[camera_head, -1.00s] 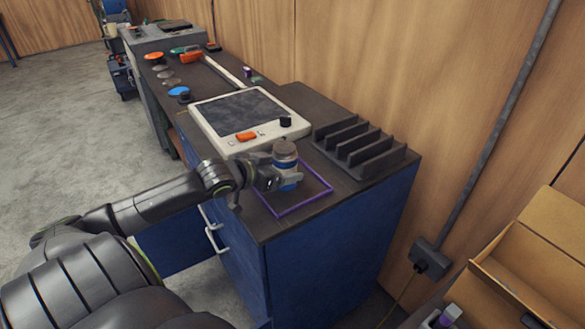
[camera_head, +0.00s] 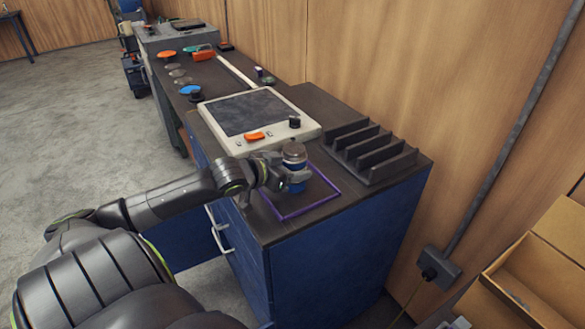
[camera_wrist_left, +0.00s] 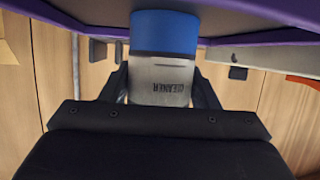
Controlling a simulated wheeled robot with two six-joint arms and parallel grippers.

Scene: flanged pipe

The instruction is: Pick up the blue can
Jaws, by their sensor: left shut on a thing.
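The can (camera_head: 294,156) has a grey upper body and a blue lower band, and it is upright at the purple square outline (camera_head: 303,214) on the dark bench top. In the left wrist view the can (camera_wrist_left: 160,80) shows upside down, blue band at the top and grey label below, between the fingers of my left gripper (camera_wrist_left: 160,92). I cannot tell whether its base touches the bench.
A white-framed panel (camera_head: 215,122) with an orange button lies behind the can. A dark slotted rack (camera_head: 372,150) stands to its right. Several tools and coloured discs lie farther along the bench. An open cardboard box (camera_head: 545,262) is at the lower right.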

